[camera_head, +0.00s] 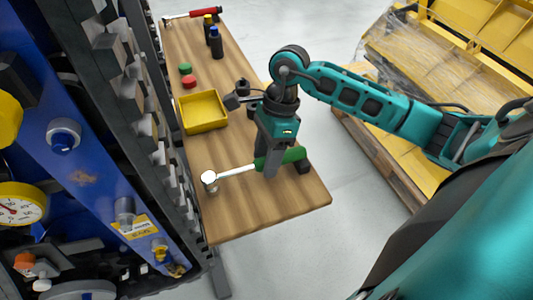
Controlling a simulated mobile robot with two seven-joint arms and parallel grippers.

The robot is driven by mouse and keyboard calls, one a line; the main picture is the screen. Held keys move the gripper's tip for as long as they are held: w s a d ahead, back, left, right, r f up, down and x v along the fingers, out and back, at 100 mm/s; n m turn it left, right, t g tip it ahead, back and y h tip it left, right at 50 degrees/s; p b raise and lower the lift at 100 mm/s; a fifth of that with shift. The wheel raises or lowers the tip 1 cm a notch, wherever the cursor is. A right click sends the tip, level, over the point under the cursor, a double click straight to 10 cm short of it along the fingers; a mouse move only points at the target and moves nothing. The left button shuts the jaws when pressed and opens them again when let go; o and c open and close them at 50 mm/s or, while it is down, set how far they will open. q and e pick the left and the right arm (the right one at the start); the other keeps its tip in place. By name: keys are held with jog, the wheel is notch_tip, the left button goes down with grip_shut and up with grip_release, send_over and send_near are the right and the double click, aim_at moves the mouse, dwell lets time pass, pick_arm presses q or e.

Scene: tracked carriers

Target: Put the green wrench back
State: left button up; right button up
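The green wrench has a green handle (293,155), a silver shaft (237,172) and a round silver head at its left end. It is at the near end of the wooden table (235,215), lying across it. My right gripper (270,165) points down at the handle, with a grey finger in front of the green grip. The other finger is hidden, so I cannot tell whether it is closed on the handle. My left gripper is not in view.
A yellow tray (203,112), red (189,81) and green (185,68) round pieces, dark bottles (216,42) and a red-handled tool (203,13) are farther back on the table. The blue tracked carrier (75,165) stands close on the left. A wrapped yellow load (430,60) on a pallet is at right.

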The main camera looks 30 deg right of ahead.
jog(key=shift+o, duration=0.2)
jog(key=shift+r, duration=0.2)
jog(key=v, duration=1.2)
jog(key=shift+f, duration=0.1)
